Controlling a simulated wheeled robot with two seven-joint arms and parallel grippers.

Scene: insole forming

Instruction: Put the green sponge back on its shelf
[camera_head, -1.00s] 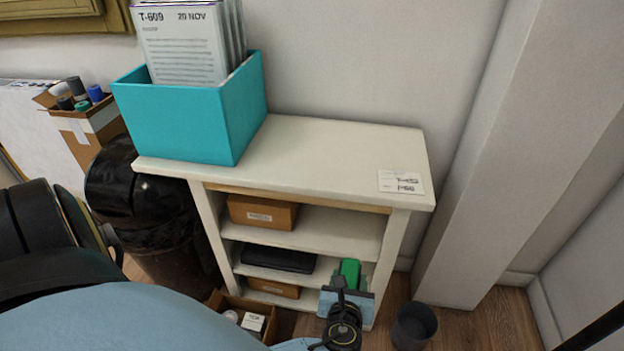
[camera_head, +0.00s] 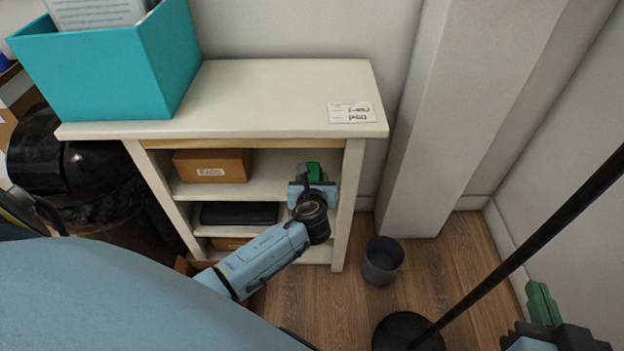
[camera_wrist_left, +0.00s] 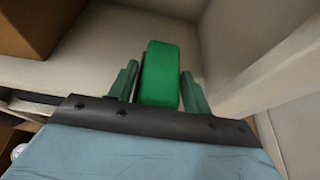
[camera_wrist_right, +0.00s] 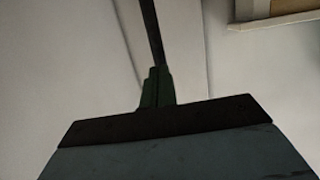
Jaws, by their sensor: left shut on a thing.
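The green sponge (camera_head: 313,171) is an upright block with rounded edges. It stands at the right end of the shelf unit's upper compartment, in line with the shelf board (camera_head: 265,190). My left gripper (camera_head: 310,178) is shut on it, one finger on each side, as the left wrist view (camera_wrist_left: 160,85) shows. I cannot tell whether the sponge touches the board. My right gripper (camera_head: 541,300) is at the lower right, away from the shelf, and its fingers look together with nothing between them; it also shows in the right wrist view (camera_wrist_right: 157,88).
A brown box (camera_head: 212,166) sits left on the same shelf, with a black flat case (camera_head: 239,214) below. A turquoise bin (camera_head: 100,75) and a label card (camera_head: 350,112) are on top. A grey waste bin (camera_head: 382,262) and a black pole (camera_head: 520,248) stand at right.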

